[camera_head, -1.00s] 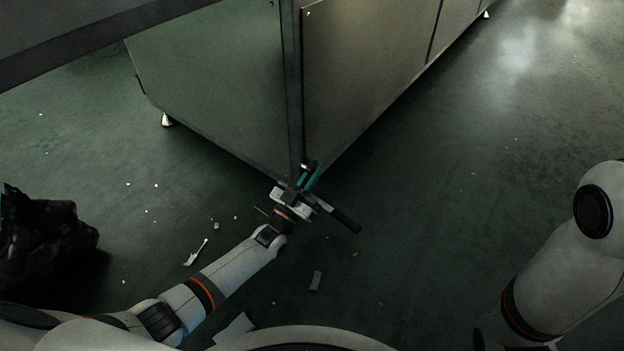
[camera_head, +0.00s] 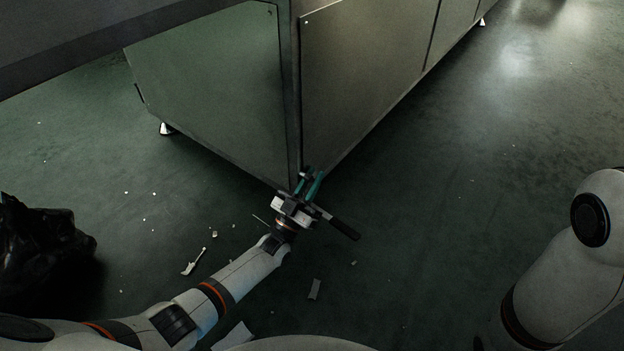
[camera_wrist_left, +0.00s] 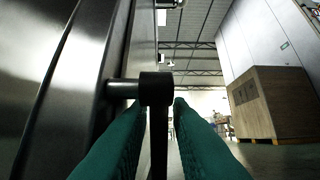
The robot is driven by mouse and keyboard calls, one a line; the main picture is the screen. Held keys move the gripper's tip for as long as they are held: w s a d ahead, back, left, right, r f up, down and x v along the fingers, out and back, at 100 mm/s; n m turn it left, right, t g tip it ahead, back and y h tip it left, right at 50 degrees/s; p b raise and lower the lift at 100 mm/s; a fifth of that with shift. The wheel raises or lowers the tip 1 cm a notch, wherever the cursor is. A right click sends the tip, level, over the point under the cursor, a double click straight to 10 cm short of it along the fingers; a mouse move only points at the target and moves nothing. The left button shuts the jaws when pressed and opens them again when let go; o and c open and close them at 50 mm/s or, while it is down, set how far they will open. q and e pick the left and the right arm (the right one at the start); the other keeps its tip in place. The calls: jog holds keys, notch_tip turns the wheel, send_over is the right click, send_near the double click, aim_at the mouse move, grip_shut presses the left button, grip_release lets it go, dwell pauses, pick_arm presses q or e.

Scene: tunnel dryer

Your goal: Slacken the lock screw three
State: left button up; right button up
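In the left wrist view a dark round-headed piece (camera_wrist_left: 156,88) sits on a short horizontal rod (camera_wrist_left: 121,89) that runs left to the metal panel. A dark bar goes down from this head between my teal fingers. I take it for the lock screw or a tool on it; I cannot tell which. My left gripper (camera_head: 309,176) is at the cabinet's lower near corner, its fingers apart on either side of the bar with narrow gaps. A dark handle (camera_head: 343,228) sticks out to the right beside it. My right gripper is outside the view.
The metal dryer cabinet (camera_head: 215,95) stands on small feet just beyond my gripper. A black bag (camera_head: 40,245) lies at the left and paper scraps (camera_head: 194,261) litter the floor. A wooden crate (camera_wrist_left: 268,103) shows in the left wrist view.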

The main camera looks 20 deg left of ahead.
pick_arm(q)
jog(key=s+a+f+p, duration=0.1)
jog(key=s+a+p, duration=0.1)
jog(key=s+p, duration=0.2)
jog(key=s+a+f+p, duration=0.2)
jog(key=s+a+p, duration=0.1)
jog(key=s, duration=0.8)
jog(key=shift+a+p, duration=0.25)
jog(key=shift+p, duration=0.4)
